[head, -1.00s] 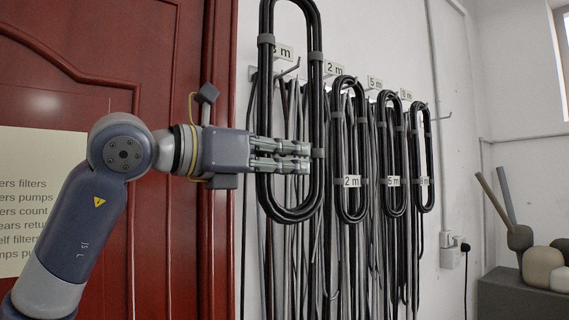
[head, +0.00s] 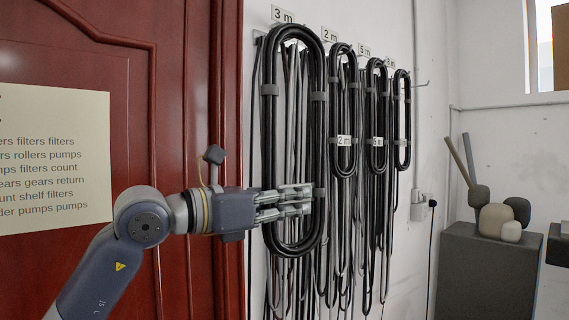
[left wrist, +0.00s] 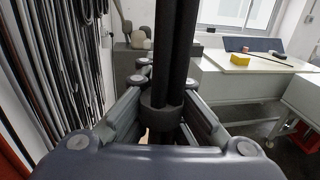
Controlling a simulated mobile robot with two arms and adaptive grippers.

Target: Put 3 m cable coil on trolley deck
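The 3 m cable coil (head: 268,125) is a long upright loop of black cable with grey ties, in front of the wall under the "3 m" label (head: 282,15). My left gripper (head: 308,200) reaches across the lower part of the loop from the left. In the left wrist view, the dark cable strands (left wrist: 176,45) and a grey tie (left wrist: 160,118) stand between its fingers, and it is shut on them. I cannot tell whether the coil's top touches its hook. My right gripper is not in view. I cannot identify the trolley deck.
Several other coils, such as the 2 m coil (head: 334,105), hang to the right with loose cables behind. A red door (head: 180,110) is at left. A grey plinth (head: 485,270) holds rounded stones. The left wrist view shows a white-topped bench (left wrist: 245,62) with a yellow block (left wrist: 240,59).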

